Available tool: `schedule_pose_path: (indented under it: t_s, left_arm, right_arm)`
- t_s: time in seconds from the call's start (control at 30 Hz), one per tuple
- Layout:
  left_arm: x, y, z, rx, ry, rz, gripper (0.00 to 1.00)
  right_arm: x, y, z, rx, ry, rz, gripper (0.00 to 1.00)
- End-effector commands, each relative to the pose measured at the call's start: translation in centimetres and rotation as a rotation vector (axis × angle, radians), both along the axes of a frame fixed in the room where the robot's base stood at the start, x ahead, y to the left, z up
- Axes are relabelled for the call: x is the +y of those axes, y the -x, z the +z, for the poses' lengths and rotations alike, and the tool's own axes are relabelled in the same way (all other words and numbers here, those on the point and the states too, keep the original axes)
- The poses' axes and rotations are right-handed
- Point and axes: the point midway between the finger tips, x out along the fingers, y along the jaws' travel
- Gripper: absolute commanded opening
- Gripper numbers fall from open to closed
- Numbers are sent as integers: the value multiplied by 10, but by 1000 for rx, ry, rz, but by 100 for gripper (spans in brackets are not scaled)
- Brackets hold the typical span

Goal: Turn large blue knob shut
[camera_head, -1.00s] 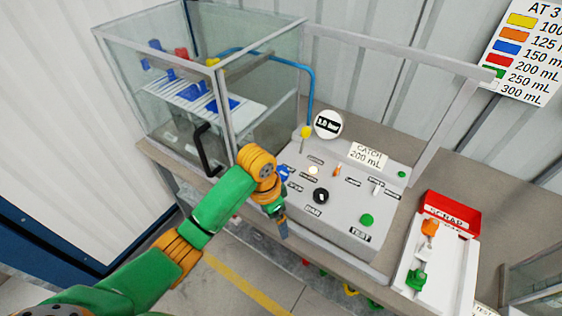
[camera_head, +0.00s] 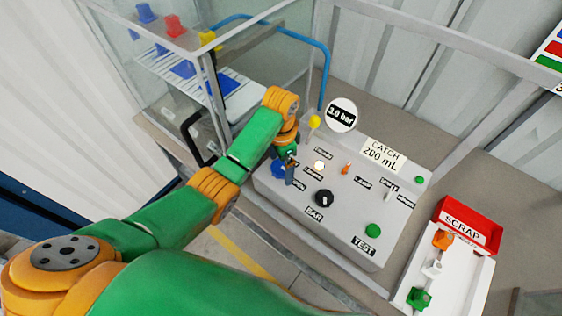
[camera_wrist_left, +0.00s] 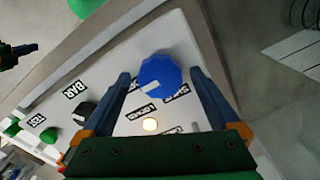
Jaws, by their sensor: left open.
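The large blue knob (camera_head: 277,169) sits at the left end of the grey control panel (camera_head: 340,228), partly hidden by my left gripper (camera_head: 287,173). In the left wrist view the knob (camera_wrist_left: 160,75) shows whole, with a white mark on its face. The open blue fingers stand on either side of it, with a gap on each side; I cannot tell whether the tips reach down to its height. A small green, orange and blue part at the left edge of the wrist view looks like my right gripper (camera_wrist_left: 12,54); its jaws are unclear.
The panel also carries a black knob (camera_head: 324,198), a green TEST button (camera_head: 373,230), small levers and a round gauge (camera_head: 341,115). A glass case (camera_head: 165,75) stands close on the left. A red SCRAP bin (camera_head: 468,222) and white tray are at right.

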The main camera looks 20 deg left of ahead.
Motion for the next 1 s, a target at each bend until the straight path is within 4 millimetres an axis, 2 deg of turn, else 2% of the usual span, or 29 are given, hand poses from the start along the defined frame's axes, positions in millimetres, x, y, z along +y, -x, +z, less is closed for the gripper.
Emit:
schedule_pose_path:
  t_s: [0.17, 0.4, 0.47, 0.5, 0.77, 1.0]
  left_arm:
    - [0, 0, 0, 0, 0, 0, 96]
    - [0, 0, 0, 0, 0, 1, 31]
    - [0, 0, 0, 0, 0, 1, 15]
    - [0, 0, 0, 0, 0, 1, 10]
    - [0, 0, 0, 0, 1, 38, 10]
    - [-1, 0, 0, -1, 2, 186, 10]
  right_arm:
    - [0, -5, 0, -10, -1, 0, 0]
    - [0, -4, 0, -8, -1, 0, 0]
    - [0, -4, 0, -8, -1, 0, 0]
    - [0, -4, 0, -8, -1, 1, 0]
    - [0, -3, 0, -7, 0, 1, 0]
    - [-1, -3, 0, -6, 1, 1, 0]
